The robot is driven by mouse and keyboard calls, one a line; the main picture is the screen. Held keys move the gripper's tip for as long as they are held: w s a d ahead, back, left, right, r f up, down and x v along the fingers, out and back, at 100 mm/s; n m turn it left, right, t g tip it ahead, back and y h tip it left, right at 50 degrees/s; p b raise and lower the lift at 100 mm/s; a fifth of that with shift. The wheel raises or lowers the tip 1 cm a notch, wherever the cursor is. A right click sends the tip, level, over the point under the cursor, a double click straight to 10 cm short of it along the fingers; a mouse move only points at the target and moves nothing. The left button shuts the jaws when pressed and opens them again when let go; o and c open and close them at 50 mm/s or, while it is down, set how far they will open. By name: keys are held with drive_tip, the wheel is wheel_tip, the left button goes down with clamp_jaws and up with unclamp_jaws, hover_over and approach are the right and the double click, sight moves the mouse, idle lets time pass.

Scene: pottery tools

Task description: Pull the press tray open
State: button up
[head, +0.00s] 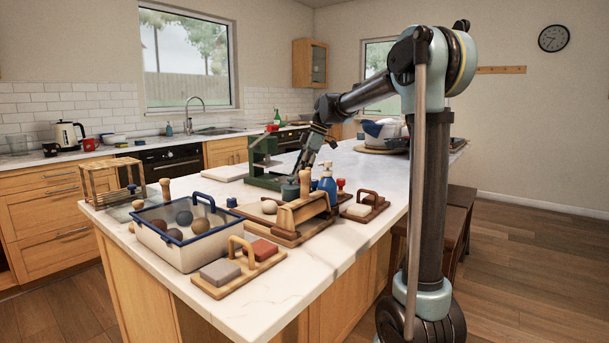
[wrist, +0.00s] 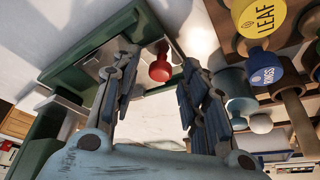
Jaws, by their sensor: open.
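The green press (head: 264,160) stands on the island counter, with its green frame (wrist: 62,60) along the upper left of the wrist view. A pale grey, tray-like surface (wrist: 108,58) shows inside that frame, partly hidden by my finger. A red knob (wrist: 160,68) shows between my fingertips at the frame's edge; I cannot tell whether it is fixed to the tray. My gripper (head: 310,150) is beside the press, and its jaws (wrist: 155,72) are open with a finger on each side of the knob. I see no clear contact.
A blue pump bottle (head: 327,184) and a wooden tool board (head: 290,235) are close to the press. Round tops labelled LEAF (wrist: 264,18) and WINGS (wrist: 264,75) crowd the wrist view's right. A blue-rimmed bin (head: 180,253) of balls stands at the near left.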

drive_tip(key=v, duration=1.2)
